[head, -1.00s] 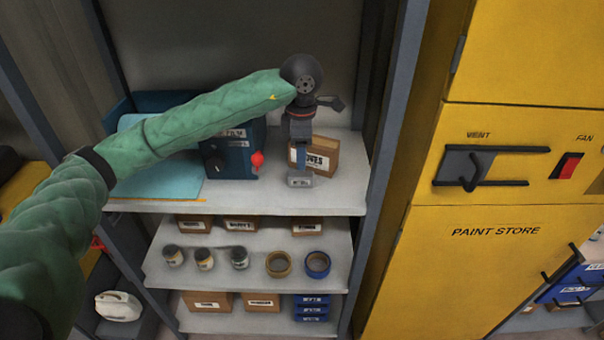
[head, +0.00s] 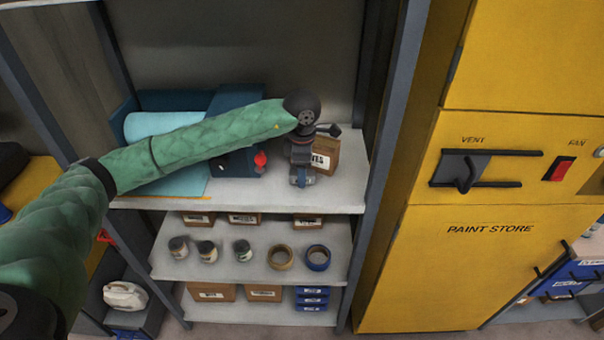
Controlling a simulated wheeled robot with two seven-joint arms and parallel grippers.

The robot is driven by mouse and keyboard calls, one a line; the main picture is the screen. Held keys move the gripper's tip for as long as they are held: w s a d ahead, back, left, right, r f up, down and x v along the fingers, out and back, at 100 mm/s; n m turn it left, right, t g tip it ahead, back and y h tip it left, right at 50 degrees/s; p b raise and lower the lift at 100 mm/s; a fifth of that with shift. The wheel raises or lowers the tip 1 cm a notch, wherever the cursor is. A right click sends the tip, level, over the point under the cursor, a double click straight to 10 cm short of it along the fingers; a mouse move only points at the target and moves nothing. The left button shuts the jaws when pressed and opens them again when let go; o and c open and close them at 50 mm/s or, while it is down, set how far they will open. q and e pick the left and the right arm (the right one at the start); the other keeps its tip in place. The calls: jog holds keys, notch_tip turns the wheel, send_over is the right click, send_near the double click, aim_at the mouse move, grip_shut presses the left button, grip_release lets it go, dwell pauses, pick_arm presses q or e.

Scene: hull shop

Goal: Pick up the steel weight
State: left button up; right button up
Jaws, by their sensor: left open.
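A small grey block with a pale label, which looks like the steel weight (head: 302,181), stands on the upper shelf (head: 335,198) near its front edge. My left gripper (head: 301,176) points down over it from above. Its fingers are open and come down at the block, hiding much of it. I cannot tell whether they touch it. My right gripper is not in view.
A cardboard box (head: 326,153) stands close behind the gripper. A blue machine with a red knob (head: 261,160) and a light blue roll (head: 160,124) are to the left. Jars, tape rolls (head: 317,257) and boxes fill lower shelves. A grey post (head: 388,150) bounds the right.

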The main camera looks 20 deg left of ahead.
pick_arm(q)
jog(key=shift+f, duration=0.1)
grip_shut()
dwell(0.4)
